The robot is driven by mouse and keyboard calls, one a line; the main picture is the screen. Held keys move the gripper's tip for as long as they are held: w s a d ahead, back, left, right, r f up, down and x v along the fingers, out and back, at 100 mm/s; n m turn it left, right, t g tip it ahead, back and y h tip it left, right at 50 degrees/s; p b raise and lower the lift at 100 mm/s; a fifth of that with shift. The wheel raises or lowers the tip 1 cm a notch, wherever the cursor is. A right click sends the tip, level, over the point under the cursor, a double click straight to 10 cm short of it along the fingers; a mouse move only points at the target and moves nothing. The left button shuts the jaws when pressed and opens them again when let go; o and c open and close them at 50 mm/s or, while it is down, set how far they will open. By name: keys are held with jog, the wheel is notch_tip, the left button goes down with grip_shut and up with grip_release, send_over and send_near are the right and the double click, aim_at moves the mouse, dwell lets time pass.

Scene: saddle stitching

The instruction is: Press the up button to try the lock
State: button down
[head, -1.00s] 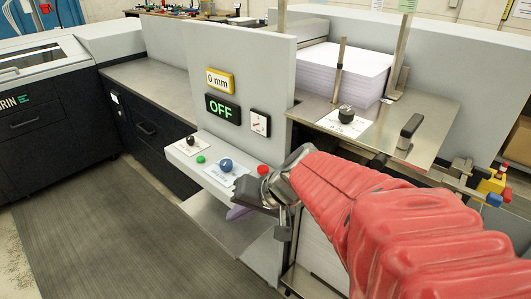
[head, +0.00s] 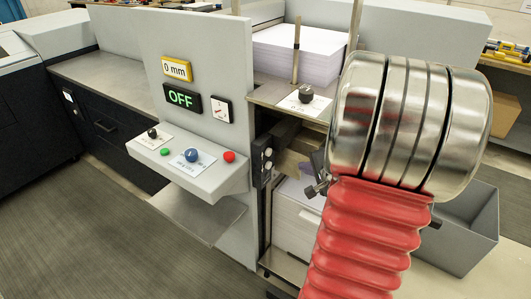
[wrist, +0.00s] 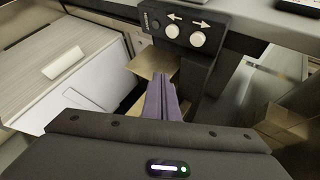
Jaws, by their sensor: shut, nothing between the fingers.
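A small black panel with two pale round buttons shows in the wrist view (wrist: 185,32), with white arrows beside them. In the head view this panel (head: 262,160) is on the edge of the grey machine wall. I cannot tell for sure which button is up. In the wrist view my gripper (wrist: 160,78) has its purple fingers shut together with nothing between them. The fingertips are below the panel in the picture and appear apart from the buttons. In the head view my arm hides most of the gripper. No lock can be made out now.
The grey wall carries a "0 mm" display (head: 176,68) and a green "OFF" display (head: 182,98). A shelf below holds green, blue and red buttons (head: 228,157). A paper stack (head: 300,52) stands on the upper metal table. A grey bin (head: 470,235) is at right.

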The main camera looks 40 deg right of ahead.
jog(key=shift+w, duration=0.15)
jog(key=w+a, duration=0.2)
jog(key=w, duration=0.6)
jog(key=shift+a, duration=0.25)
dwell(0.4)
jog(key=shift+w, duration=0.35)
dwell(1.6)
jog(key=shift+w+a+r, duration=0.1)
jog(key=shift+w, duration=0.1)
jog(key=shift+w+a, duration=0.15)
jog(key=shift+w, duration=0.35)
dwell(1.3)
jog(key=shift+s+d, duration=0.25)
jog(key=shift+s, duration=0.65)
jog(key=shift+s+d, duration=0.25)
jog(key=shift+s, duration=0.55)
jog(key=shift+s+d, duration=0.2)
jog(key=shift+s, duration=0.6)
jog(key=shift+s+d, duration=0.25)
jog(key=shift+s, duration=0.55)
